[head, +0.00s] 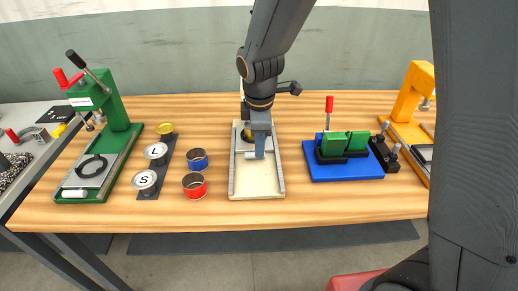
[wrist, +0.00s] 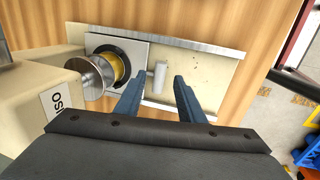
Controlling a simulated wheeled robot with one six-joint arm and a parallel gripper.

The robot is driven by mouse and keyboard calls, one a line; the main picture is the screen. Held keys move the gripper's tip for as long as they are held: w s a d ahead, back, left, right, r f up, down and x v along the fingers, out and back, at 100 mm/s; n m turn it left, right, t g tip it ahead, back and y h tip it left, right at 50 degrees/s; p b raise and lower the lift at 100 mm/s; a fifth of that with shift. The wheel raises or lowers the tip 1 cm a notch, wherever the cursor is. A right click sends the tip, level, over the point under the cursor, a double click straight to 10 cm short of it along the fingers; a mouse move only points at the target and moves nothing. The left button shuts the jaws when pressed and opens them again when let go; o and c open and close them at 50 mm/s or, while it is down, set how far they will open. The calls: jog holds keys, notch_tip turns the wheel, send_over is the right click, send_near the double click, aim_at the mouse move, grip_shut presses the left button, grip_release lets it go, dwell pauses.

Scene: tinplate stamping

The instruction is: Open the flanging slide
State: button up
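The cream flanging station (head: 257,185) stands in the middle of the table, a long bed with raised side rails. In the wrist view its slide is a pale square plate (wrist: 142,45) at the left end of the bed (wrist: 205,75). A black ring with a gold-coloured part (wrist: 115,64) sits on the plate. A short grey handle (wrist: 159,74) stands at the plate's right edge. My gripper (wrist: 160,88) is open, its blue fingers apart on either side of the handle in the picture; contact cannot be told. In the head view my gripper (head: 260,150) is low over the bed and partly hides the slide.
A green press (head: 118,112) stands at left, with lids marked L (head: 156,151) and S (head: 145,179), a blue can (head: 197,160) and a red can (head: 194,186) nearby. A blue-based fixture (head: 345,172) and orange press (head: 408,100) are at right. The bed's front is clear.

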jog(key=shift+w+f, duration=0.2)
jog(key=shift+f, duration=0.7)
jog(key=shift+w+f, duration=0.2)
jog(key=shift+f, duration=0.7)
grip_shut()
